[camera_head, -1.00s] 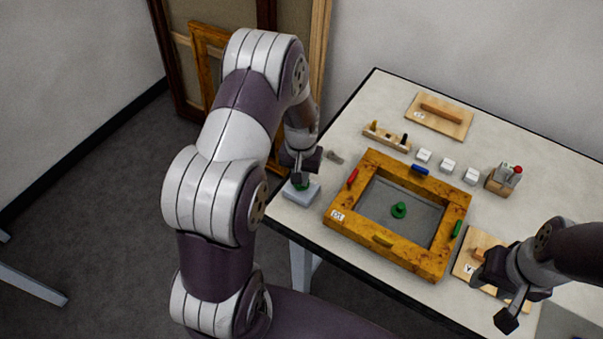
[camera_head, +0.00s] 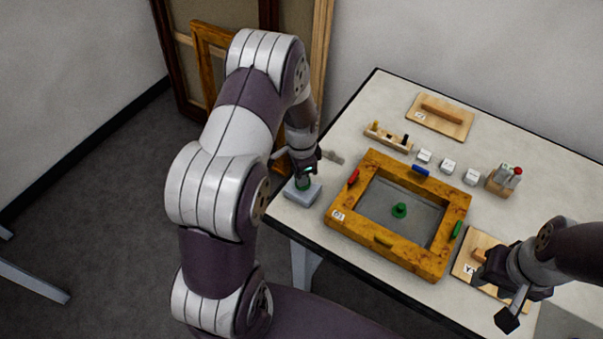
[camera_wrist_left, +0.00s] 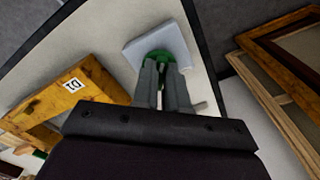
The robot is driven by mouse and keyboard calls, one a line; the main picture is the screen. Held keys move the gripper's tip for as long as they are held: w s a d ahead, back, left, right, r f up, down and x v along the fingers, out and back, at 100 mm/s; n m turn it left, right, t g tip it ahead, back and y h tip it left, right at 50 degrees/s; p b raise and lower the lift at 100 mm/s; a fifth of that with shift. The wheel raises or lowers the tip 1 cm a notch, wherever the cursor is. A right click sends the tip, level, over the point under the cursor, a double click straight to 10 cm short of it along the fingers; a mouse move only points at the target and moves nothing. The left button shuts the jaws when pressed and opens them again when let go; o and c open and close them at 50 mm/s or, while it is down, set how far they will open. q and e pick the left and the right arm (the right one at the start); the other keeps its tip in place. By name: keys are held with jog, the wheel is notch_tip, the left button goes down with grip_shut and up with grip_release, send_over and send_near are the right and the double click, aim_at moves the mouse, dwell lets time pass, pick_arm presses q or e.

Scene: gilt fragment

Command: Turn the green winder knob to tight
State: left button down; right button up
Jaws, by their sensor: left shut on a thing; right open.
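The green winder knob (camera_wrist_left: 160,56) sits on a pale grey block (camera_wrist_left: 143,46) at the table's left corner. In the head view the block (camera_head: 312,196) shows below my left gripper (camera_head: 304,176), with only a little of the knob visible. My left gripper (camera_wrist_left: 163,78) is shut on the knob, its fingers on either side of it. The fingers hide much of the knob, and no tight mark can be made out. My right gripper (camera_head: 492,297) is open and empty above the table's front right part, apart from the knob.
A gilt wooden frame (camera_head: 345,228) with coloured pieces on its sides and a green peg (camera_head: 399,210) inside lies right of the block. Behind stand a small rack (camera_head: 388,138), white cubes (camera_head: 448,165) and a vial holder (camera_head: 503,182). A board (camera_head: 440,117) lies farther back.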

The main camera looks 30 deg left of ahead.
pick_arm(q)
jog(key=m, duration=0.6)
jog(key=shift+w+a+r, duration=0.1)
jog(key=shift+w, duration=0.1)
jog(key=m, duration=0.6)
jog(key=shift+w+m, duration=0.15)
jog(key=shift+m, duration=0.25)
jog(key=m, duration=0.9)
jog(key=shift+w, duration=0.15)
jog(key=shift+m, duration=0.4)
jog(key=c, duration=1.2)
grip_release()
jog(key=shift+o, duration=0.2)
